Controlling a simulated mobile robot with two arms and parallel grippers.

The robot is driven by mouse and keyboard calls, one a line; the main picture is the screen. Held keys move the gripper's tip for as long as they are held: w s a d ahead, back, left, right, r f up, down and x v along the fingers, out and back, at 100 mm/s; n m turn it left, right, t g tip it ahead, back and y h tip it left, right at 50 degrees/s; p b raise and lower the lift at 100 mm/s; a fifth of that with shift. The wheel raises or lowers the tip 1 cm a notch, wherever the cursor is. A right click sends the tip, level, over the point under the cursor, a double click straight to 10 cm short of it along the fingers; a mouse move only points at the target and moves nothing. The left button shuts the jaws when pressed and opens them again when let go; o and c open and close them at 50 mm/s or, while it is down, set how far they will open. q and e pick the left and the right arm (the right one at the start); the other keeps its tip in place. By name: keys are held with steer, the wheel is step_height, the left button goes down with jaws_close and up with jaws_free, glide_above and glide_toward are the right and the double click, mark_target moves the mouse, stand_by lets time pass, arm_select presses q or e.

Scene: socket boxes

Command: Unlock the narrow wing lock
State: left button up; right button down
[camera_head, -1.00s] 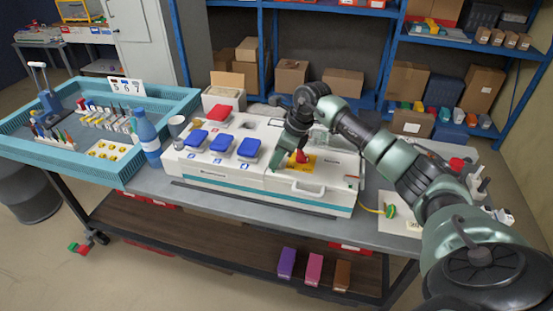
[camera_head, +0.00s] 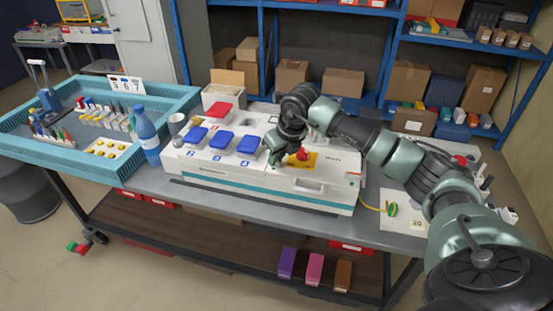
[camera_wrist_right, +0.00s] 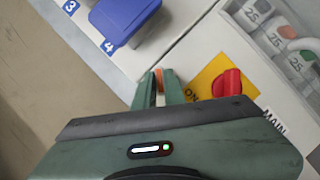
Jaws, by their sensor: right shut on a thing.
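My right gripper (camera_head: 272,157) is at the top of the white socket box (camera_head: 240,183), between the blue socket covers and the red knob. In the right wrist view its two green fingers (camera_wrist_right: 158,92) are shut on a small orange-brown piece (camera_wrist_right: 158,78), which looks like the wing of the lock. Only a sliver of it shows between the fingers, so its turn angle cannot be told. The fingers are by the seam between the covers' panel and the switch panel. My left gripper is not in view.
A red knob (camera_head: 303,154) on a yellow plate stands just right of the gripper. Blue covers (camera_head: 248,144) are close on its left, with a red cover (camera_head: 219,112) behind. A blue bottle (camera_head: 146,132) and a teal tray (camera_head: 103,167) are further left.

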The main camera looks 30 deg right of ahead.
steer(key=m+h+b, duration=0.1)
steer(key=m, duration=0.2)
steer(key=m+h+b, duration=0.1)
steer(key=m, duration=0.2)
steer(key=shift+w+a+g+h+b, duration=0.15)
steer(key=shift+a+g+h+b, duration=0.05)
steer(key=shift+g+h+b, duration=0.15)
steer(key=m+g+h+b, duration=0.1)
steer(key=m, duration=0.3)
steer(key=shift+m, duration=0.5)
steer(key=c, duration=1.5)
jaws_free()
steer(key=b+v, duration=0.1)
steer(key=v, duration=0.7)
steer(key=shift+a+f, duration=0.1)
